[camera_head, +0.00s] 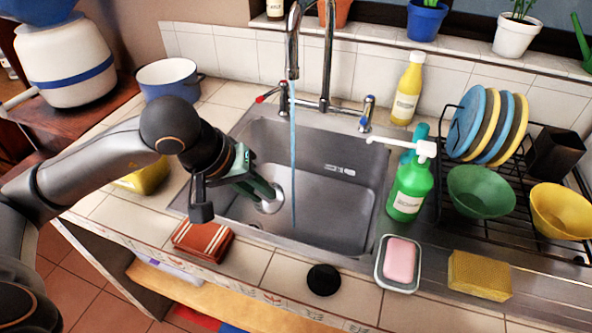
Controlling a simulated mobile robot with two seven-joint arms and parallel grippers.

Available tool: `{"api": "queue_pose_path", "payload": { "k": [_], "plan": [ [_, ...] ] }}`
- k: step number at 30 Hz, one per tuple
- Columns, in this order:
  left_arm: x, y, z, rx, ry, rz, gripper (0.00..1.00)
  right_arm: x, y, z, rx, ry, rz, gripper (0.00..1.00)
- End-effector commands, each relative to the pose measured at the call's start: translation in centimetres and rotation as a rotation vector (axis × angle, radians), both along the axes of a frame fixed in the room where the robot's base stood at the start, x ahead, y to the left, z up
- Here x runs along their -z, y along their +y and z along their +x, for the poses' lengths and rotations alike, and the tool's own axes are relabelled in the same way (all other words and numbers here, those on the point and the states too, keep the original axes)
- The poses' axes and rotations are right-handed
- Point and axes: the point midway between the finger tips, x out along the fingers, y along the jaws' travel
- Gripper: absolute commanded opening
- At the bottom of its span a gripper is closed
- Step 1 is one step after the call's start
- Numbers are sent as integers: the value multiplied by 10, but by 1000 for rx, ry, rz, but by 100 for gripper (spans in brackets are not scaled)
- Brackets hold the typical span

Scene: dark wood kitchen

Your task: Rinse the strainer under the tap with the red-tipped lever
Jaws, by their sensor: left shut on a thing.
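My left gripper (266,191) reaches into the metal sink (335,205) from the left. It is shut on the strainer (270,206), a small pale metallic piece, partly hidden by the fingers. A thin stream of water (293,150) runs from the tap (293,45) into the basin, just right of the strainer. I see no clear contact between them. The red-tipped lever (269,96) is on the tap's left side, and a blue-tipped lever (367,113) on its right. My right gripper is not in view.
A green spray bottle (408,190) and a yellow bottle (407,92) stand right of the sink. A soap dish (380,281), black round piece (323,280) and folded red cloth (202,240) lie along the front. A dish rack (500,226) fills the right.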

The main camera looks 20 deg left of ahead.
Motion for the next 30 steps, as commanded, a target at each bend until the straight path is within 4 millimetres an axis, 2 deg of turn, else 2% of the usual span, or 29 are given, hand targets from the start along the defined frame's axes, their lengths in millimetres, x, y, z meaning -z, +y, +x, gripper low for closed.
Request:
{"api": "queue_pose_path", "payload": {
  "k": [15, 30],
  "plan": [
    [-31, 7, -37, -1, -2, 2, 0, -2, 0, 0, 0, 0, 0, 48],
    [-32, 7, -39, 0, -1, 0, 0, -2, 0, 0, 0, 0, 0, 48]
  ]
}}
